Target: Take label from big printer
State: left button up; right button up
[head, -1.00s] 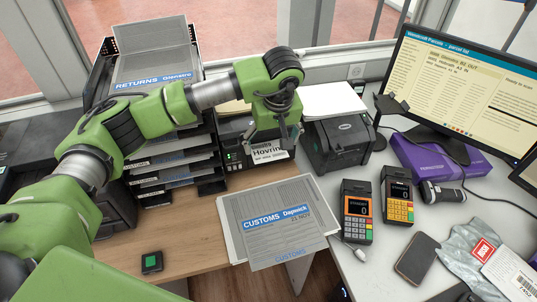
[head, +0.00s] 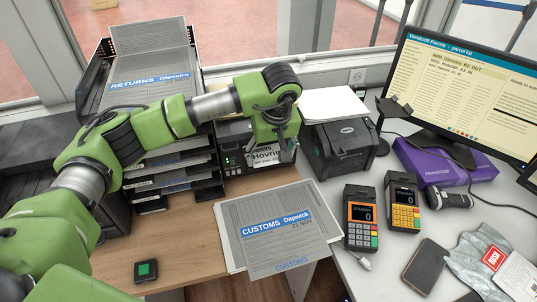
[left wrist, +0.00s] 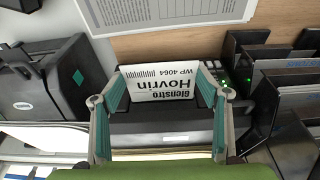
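The big printer (head: 236,160) is a black box with green lights, between the paper trays and a smaller black printer. A white label (head: 266,156) reading "Hovrin" hangs from its front. In the left wrist view the label (left wrist: 160,84) appears upside down with "Glenstro Hovrin WP 4064". My left gripper (head: 285,152) is at the label's right end in the head view, hiding part of it. In the left wrist view my left gripper (left wrist: 162,92) is open, its teal-padded fingers on either side of the label; contact cannot be told. My right gripper is not in view.
The smaller printer (head: 343,147) stands close to the right. Stacked trays (head: 172,180) stand at left. A customs sheet (head: 280,235) lies in front. Two card terminals (head: 361,222), a purple box (head: 440,165), a phone (head: 424,265) and a monitor (head: 465,85) fill the right side.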

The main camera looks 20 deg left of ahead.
pick_arm(q)
jog(key=shift+r, duration=0.15)
jog(key=shift+s+p+v, duration=0.25)
jog(key=shift+p+v, duration=0.5)
jog(key=shift+v, duration=0.75)
jog(key=shift+d, duration=0.15)
notch_tip(320, 180, up, 9)
jog(key=p, duration=0.6)
jog(key=shift+f, duration=0.2)
